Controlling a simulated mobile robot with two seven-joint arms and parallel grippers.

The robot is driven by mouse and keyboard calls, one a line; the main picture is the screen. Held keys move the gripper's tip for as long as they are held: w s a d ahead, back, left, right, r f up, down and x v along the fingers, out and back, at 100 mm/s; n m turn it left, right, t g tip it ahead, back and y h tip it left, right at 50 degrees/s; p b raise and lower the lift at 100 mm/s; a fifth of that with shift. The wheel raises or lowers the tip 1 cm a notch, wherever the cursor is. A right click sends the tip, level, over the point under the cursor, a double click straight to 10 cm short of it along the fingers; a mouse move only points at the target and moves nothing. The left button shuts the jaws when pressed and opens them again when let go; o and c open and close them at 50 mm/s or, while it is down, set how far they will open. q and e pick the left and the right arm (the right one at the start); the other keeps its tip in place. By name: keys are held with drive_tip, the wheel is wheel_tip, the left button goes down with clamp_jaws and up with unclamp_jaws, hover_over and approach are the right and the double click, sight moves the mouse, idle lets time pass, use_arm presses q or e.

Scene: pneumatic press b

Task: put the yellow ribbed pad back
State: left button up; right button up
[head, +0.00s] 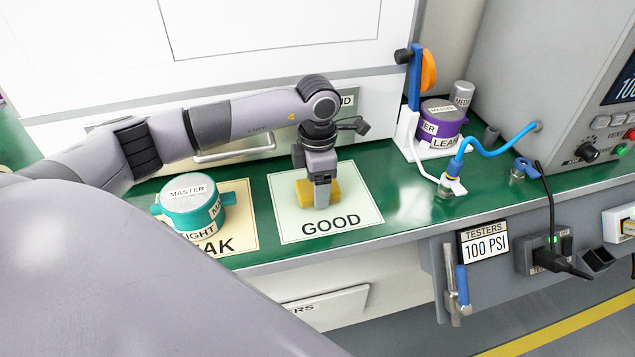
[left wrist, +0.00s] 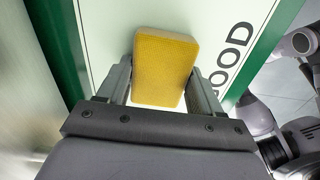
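The yellow pad (head: 305,193) lies on the white GOOD mat (head: 350,180) on the green bench top. It also shows in the left wrist view (left wrist: 165,65), where its face looks finely textured. My left gripper (head: 322,198) points down at the pad and partly hides it in the head view. In the left wrist view its fingers (left wrist: 163,80) stand on either side of the pad, very close to its edges. I cannot tell whether they press on it.
A teal cylinder (head: 190,207) stands on the LEAK mat (head: 243,215) to the left. A purple cylinder (head: 440,128) sits in a white fixture at the right, with a blue hose (head: 490,143) beside it. A grey tester (head: 575,90) stands at the far right.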

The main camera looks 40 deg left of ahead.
use_arm(q)
drive_tip(key=shift+o, duration=1.2)
drive_tip(key=r, duration=0.7)
drive_tip(key=shift+w+a, duration=0.3)
drive_tip(key=shift+w, duration=0.05)
